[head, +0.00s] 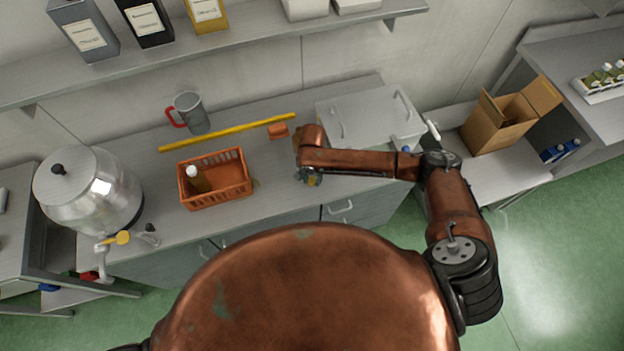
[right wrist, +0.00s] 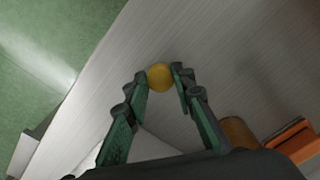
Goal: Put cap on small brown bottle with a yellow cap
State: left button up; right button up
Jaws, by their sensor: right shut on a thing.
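My right gripper (head: 312,180) is over the front part of the counter, right of the orange basket. In the right wrist view its fingers (right wrist: 160,80) are closed on a round yellow cap (right wrist: 160,77) at their tips. I cannot tell whether the cap touches the counter. A small brown bottle (head: 297,138) is just behind my right wrist in the head view, partly hidden by it. It also shows in part in the right wrist view (right wrist: 238,132), right of the fingers and apart from the cap. My left gripper is out of view.
The orange basket (head: 236,198) holds a brown bottle with a white cap (head: 196,178). An orange block (head: 278,130), a yellow bar (head: 228,132) and a grey jug (head: 190,112) are behind. A white lidded box (head: 372,112) stands right; a steel tank (head: 88,192) stands left.

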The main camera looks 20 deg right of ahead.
aim_at(312, 181)
jog(key=shift+r, duration=0.35)
notch_tip(312, 181, up, 2)
jog(key=shift+r, duration=0.2)
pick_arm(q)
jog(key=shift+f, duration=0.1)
pick_arm(e)
jog(key=s+a+r, duration=0.4)
jog(key=s+r, duration=0.5)
jog(key=s, duration=0.4)
jog(key=shift+s+a+r, duration=0.15)
jog(key=shift+r, duration=0.2)
pick_arm(q)
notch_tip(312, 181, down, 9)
jog(key=b, duration=0.9)
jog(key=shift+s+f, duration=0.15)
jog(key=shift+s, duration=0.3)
pick_arm(e)
jog(key=w+d+r+n, duration=0.1)
jog(key=w+d+n, duration=0.4)
jog(key=d, duration=0.6)
jog(key=shift+w+r+n, duration=0.25)
jog(key=shift+r+n, duration=0.1)
jog(key=shift+n, duration=0.35)
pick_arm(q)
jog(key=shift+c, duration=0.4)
pick_arm(e)
jog(key=shift+c, duration=0.2)
